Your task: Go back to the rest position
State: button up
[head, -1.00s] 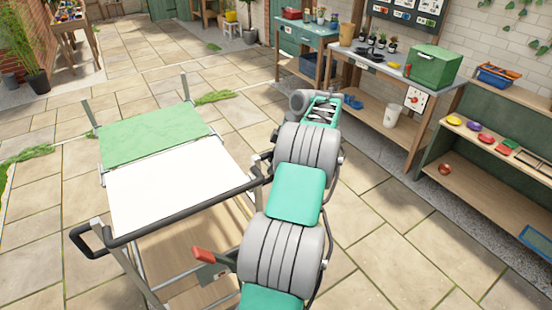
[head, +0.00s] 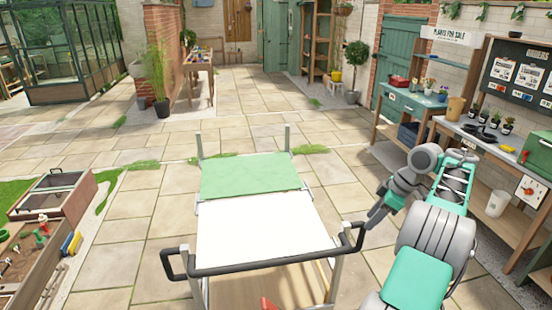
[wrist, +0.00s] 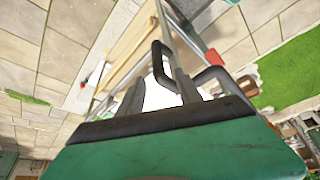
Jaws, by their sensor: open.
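My gripper (head: 374,218) hangs at the end of my folded arm, on the right side of the head view. It is just right of the cart's black handle and above the paving. I cannot tell from the head view how far it is from the handle. In the wrist view my gripper (wrist: 182,92) is open, with nothing seen held between the fingers. The cart (head: 255,228) stands in front of me with a bare white top and a green mat (head: 250,174) at its far end.
A potting bench (head: 480,139) with a green box and small pots stands at the right wall. Planter beds (head: 55,195) lie at the left. A wooden table (head: 197,60) stands far back. Open paving surrounds the cart.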

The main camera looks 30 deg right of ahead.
jog(key=w+a+r+m+b, duration=0.1)
jog(key=w+a+r, duration=0.2)
jog(key=a, duration=0.6)
jog(key=w+a+r+m, duration=0.2)
jog(key=w+a, duration=0.1)
jog(key=a, duration=0.6)
jog(key=w+a+r+m+b, duration=0.1)
jog(key=w+a+r, duration=0.2)
jog(key=a, duration=0.7)
jog(key=s+a+f+m+h+b, duration=0.1)
jog(key=s+a+f, duration=0.1)
jog(key=s+a, duration=0.4)
jog(key=s+a+f+m+h+b, duration=0.1)
jog(key=s+a+f+m, duration=0.1)
jog(key=s+a, duration=0.5)
jog(key=shift+a+f+t, duration=0.4)
jog(key=shift+a+f, duration=0.15)
jog(key=shift+f, duration=0.2)
jog(key=shift+m+h, duration=0.5)
jog(key=s+f, duration=0.1)
jog(key=s, duration=0.1)
jog(key=s+f, duration=0.1)
jog(key=shift+s+a+f, duration=0.15)
jog(key=shift+s+f, duration=0.2)
jog(key=shift+f, duration=0.05)
jog(key=shift+c, duration=0.2)
jog(key=shift+a, duration=0.1)
jog(key=shift+c, duration=0.3)
